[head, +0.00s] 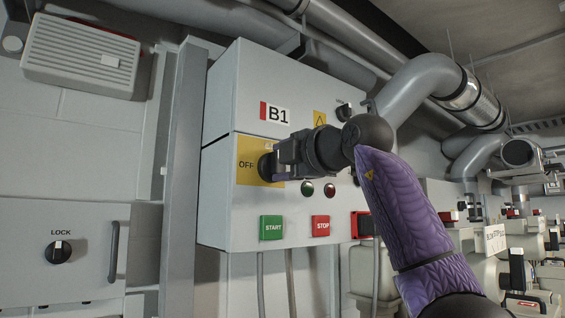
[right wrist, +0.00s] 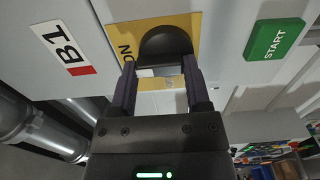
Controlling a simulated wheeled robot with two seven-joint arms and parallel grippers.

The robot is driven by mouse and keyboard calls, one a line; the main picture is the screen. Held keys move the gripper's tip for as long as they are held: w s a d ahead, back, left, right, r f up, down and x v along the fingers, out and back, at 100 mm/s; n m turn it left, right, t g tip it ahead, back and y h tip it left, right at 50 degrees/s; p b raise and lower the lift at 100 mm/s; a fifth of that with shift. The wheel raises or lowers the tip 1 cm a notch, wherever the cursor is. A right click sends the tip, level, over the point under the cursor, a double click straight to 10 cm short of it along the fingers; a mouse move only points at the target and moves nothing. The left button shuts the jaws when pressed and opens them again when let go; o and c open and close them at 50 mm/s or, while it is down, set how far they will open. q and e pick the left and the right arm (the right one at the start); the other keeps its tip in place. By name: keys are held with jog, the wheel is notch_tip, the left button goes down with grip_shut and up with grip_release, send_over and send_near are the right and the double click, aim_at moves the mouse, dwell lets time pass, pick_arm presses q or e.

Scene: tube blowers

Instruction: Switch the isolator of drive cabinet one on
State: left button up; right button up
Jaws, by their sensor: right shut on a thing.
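The grey drive cabinet B1 (head: 222,200) hangs on the wall in the middle of the head view. Its isolator has a yellow plate (head: 246,175) marked OFF on the left side, and a black rotary knob (head: 265,167). My right gripper (head: 276,160) is at the knob, shut on it, and covers much of it. In the right wrist view the gripper's fingers (right wrist: 160,72) stand either side of the black knob (right wrist: 165,42), with ON lettering on the yellow plate (right wrist: 187,22). Which mark the knob points to is hidden. My left gripper is not in view.
Below the isolator are a green START button (head: 271,227), a red STOP button (head: 320,226) and small indicator lamps (head: 307,188). A cabinet with a LOCK knob (head: 58,251) and a handle stands at left. Pipes (head: 415,85) run above and at right.

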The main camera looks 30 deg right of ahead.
dwell(0.4)
jog(key=o, duration=1.3)
jog(key=s+b, duration=0.2)
jog(key=s, duration=0.1)
jog(key=s+b, duration=0.1)
jog(key=s, duration=0.1)
jog(key=shift+d+f, duration=0.25)
jog(key=shift+f, duration=0.1)
jog(key=b, duration=0.2)
send_near(281, 166)
jog(key=shift+s+r, duration=0.4)
jog(key=shift+s, duration=0.05)
